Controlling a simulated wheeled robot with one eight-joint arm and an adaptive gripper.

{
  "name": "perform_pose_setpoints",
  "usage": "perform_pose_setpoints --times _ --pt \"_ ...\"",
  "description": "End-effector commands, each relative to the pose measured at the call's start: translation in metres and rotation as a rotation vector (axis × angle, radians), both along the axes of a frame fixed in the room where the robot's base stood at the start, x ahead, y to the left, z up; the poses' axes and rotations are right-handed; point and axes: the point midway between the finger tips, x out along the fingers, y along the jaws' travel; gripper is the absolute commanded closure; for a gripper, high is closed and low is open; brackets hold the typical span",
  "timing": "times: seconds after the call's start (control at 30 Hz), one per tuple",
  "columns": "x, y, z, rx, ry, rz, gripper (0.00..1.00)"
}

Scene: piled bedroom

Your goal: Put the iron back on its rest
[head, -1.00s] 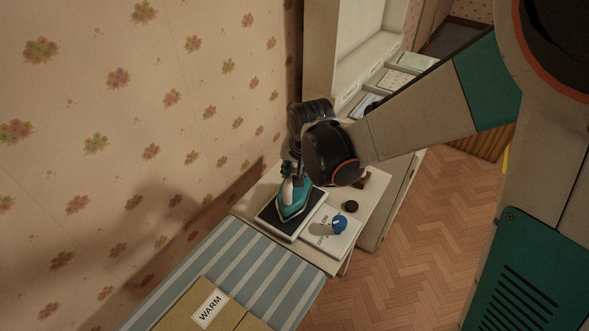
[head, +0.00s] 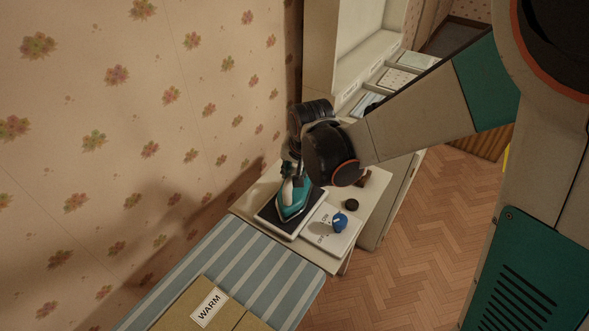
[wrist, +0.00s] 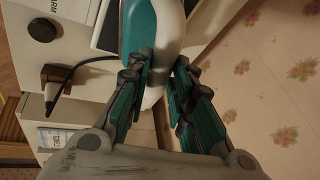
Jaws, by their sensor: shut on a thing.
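The teal and white iron (head: 292,203) is over the dark rest pad (head: 268,221) on the small white table in the head view. It looks to be on or just above the pad; I cannot tell if it touches. My gripper (head: 290,172) is at the iron's back end. In the wrist view, the iron (wrist: 168,25) extends up between the teal fingers of my gripper (wrist: 163,80), which are shut on its white rear part. My fingers hide part of the grip.
A blue knob (head: 339,221) stands on a white labelled panel beside the pad. A black round knob (head: 351,205) and a plug with a cord (wrist: 55,75) are nearby. The wall is close on the left.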

Motion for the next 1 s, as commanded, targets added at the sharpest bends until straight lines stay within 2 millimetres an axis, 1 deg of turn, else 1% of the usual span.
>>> perform_pose_setpoints --times 0.63,0.77,0.8,0.87,1.0 --pt "0.0004 0.0001 -0.0099 0.001 -0.001 0.0 1.0" --pt "0.0003 0.0002 -0.0095 0.001 -0.001 0.0 1.0" --pt "0.0003 0.0002 -0.0095 0.001 -0.001 0.0 0.7" --pt "0.0003 0.0001 -0.0095 0.001 -0.001 0.0 0.56" --pt "0.0002 0.0 -0.0096 0.0 0.0 0.0 0.55"
